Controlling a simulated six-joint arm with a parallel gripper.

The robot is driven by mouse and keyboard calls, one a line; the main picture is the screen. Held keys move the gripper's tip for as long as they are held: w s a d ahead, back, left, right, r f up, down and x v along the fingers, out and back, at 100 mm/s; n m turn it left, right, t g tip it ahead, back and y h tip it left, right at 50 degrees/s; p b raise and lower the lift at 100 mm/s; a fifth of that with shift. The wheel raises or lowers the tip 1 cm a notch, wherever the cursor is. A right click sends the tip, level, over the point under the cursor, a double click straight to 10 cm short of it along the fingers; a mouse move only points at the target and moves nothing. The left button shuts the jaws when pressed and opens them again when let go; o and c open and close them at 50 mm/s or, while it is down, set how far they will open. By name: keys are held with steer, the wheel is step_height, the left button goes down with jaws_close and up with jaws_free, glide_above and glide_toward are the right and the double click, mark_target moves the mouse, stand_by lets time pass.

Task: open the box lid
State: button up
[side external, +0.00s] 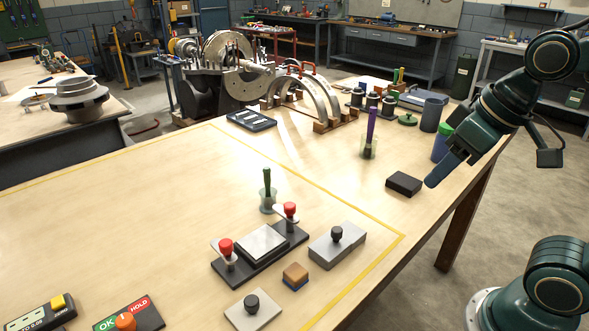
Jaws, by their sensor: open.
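A grey metal box (325,252) with a black knob (337,233) on top sits near the front right of the yellow-lined area. Its top looks closed; I cannot make out the lid seam. A flat pale plate (246,316) with its own black knob (252,302) lies on the table in front of it. My gripper (434,180) is above the right side of the table, apart from the box and to its upper right. It is open, its fingers overlap in this view, and nothing shows between them.
A black fixture (227,272) with two red-knobbed clamps stands left of the box. A small wooden block (295,271) sits in front. A dark block (403,184) lies near my gripper. A cup with a purple item (370,130) stands behind. The table's left middle is clear.

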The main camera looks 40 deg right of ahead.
steer(key=w+a+g, duration=0.2)
steer(key=w+a, duration=0.1)
steer(key=w, duration=0.4)
steer(key=n+g, duration=0.2)
steer(key=g, duration=0.1)
glide_above(337, 229)
step_height(337, 229, down, 3)
steer(key=shift+f, duration=0.1)
steer(key=shift+f, duration=0.15)
step_height(337, 229, down, 14)
steer(key=shift+r, duration=0.2)
jaws_close()
stand_by(0.3)
